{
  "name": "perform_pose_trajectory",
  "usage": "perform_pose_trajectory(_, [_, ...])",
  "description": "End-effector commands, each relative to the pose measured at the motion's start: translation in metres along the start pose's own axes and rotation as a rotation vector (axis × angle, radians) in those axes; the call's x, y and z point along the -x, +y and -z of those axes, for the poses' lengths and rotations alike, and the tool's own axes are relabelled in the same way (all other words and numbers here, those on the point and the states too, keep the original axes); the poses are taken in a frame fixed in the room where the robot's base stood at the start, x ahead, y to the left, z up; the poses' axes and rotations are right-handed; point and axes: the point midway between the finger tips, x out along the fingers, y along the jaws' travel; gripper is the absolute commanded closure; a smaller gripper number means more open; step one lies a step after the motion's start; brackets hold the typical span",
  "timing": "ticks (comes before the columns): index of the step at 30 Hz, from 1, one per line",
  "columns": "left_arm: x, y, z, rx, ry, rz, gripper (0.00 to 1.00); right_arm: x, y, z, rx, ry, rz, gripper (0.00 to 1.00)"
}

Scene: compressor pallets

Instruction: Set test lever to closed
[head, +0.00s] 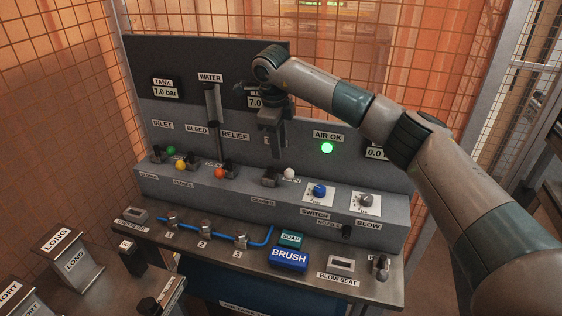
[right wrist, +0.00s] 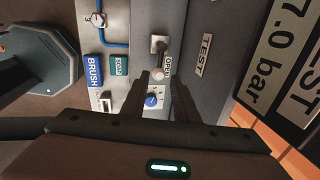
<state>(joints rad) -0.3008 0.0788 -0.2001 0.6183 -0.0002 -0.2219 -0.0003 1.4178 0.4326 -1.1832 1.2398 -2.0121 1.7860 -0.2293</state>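The test lever (head: 289,174) has a white knob and sits on the panel's ledge, to the right of the other levers. Its knob leans right, beside the OPEN label; a CLOSED label is below its base. My right gripper (head: 271,153) hangs above the lever's base, pointing down, and partly hides the TEST label. In the right wrist view, the test lever's white knob (right wrist: 160,72) shows just beyond the gap between my right fingertips (right wrist: 163,82). The fingers are apart with nothing between them. My left gripper is in neither view.
Inlet, bleed and relief levers with green (head: 171,150), yellow (head: 180,166) and orange (head: 219,173) knobs stand to the left. A blue dial (head: 320,190) is close on the right. The lower bench holds a blue pipe (head: 257,243), a soap block (head: 291,239) and a brush block (head: 288,260).

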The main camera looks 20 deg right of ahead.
Motion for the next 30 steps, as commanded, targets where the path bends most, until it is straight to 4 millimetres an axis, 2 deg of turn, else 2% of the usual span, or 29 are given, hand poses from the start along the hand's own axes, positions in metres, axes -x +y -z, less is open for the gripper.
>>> perform_pose_trajectory(1, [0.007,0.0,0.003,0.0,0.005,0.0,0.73,-0.008,0.0,0.001,-0.001,0.003,-0.004,0.73])
perform_pose_trajectory(9, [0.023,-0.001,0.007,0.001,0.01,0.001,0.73,-0.054,0.0,0.0,-0.001,0.001,-0.003,0.73])
perform_pose_trajectory(15, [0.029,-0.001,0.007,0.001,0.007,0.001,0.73,-0.078,0.0,0.0,-0.002,0.001,-0.002,0.73])
perform_pose_trajectory(21, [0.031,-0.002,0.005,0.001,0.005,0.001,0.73,-0.087,0.0,0.0,-0.001,0.0,-0.001,0.73])
perform_pose_trajectory(29, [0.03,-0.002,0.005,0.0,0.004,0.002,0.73,-0.088,0.0,0.0,-0.001,0.0,0.0,0.73])
perform_pose_trajectory(30, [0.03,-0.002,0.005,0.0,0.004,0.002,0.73,-0.088,0.0,0.0,-0.001,0.0,0.0,0.82])
